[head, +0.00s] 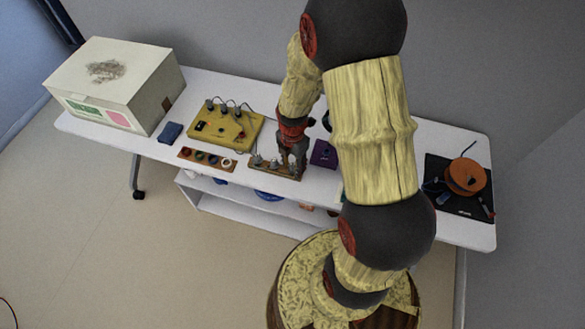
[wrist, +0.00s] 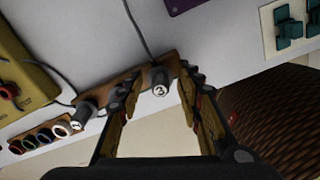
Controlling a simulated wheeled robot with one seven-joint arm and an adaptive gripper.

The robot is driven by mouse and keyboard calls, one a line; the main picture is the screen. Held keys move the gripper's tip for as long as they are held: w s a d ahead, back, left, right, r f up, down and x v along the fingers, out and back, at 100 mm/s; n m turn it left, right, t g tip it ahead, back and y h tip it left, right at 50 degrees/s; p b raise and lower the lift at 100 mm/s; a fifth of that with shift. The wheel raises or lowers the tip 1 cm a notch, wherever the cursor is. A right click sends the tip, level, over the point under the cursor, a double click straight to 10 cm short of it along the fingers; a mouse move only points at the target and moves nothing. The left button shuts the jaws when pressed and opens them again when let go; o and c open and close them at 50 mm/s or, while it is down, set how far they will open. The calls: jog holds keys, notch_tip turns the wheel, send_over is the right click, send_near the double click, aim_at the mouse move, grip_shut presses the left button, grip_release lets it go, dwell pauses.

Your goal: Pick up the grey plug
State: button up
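Grey plugs stand on a brown wooden rack (head: 290,176) at the front of the white table. In the wrist view, a grey plug (wrist: 158,76) marked 3 sits on the rack with a dark cable running up from it. Another grey plug (wrist: 84,112) with a white-marked end sits further left on the rack. My gripper (wrist: 160,84) is open, its fingertips on either side of the plug marked 3, with gaps visible. Whether they are level with it is unclear. In the head view my gripper (head: 290,158) is above the rack's right part and hides some of it.
A yellow box (head: 222,127) with cabled plugs and a strip of coloured rings (head: 207,159) lie left of the rack. A purple box (head: 323,154) is close on the right. A large white box (head: 120,75) and an orange spool (head: 465,176) stand at the table's ends.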

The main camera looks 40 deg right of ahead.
aim_at(292, 164)
jog(key=shift+c, duration=1.2)
jog(key=c, duration=0.4)
jog(key=shift+c, duration=0.4)
jog(key=shift+r, duration=0.1)
jog(key=shift+r+p, duration=0.35)
jog(key=shift+r, duration=0.2)
notch_tip(292, 164, up, 3)
jog(key=shift+a+f+p, duration=0.15)
jog(key=shift+f+p, duration=0.05)
jog(key=shift+p, duration=0.4)
jog(key=s+a+r+p, duration=0.2)
jog(key=a+r, duration=0.2)
jog(key=a, duration=0.2)
jog(key=s+a+r+p, duration=0.2)
jog(key=s+a+r, duration=0.1)
jog(key=a+r, duration=0.2)
jog(key=shift+s+a, duration=0.25)
jog(key=shift+a, duration=0.6)
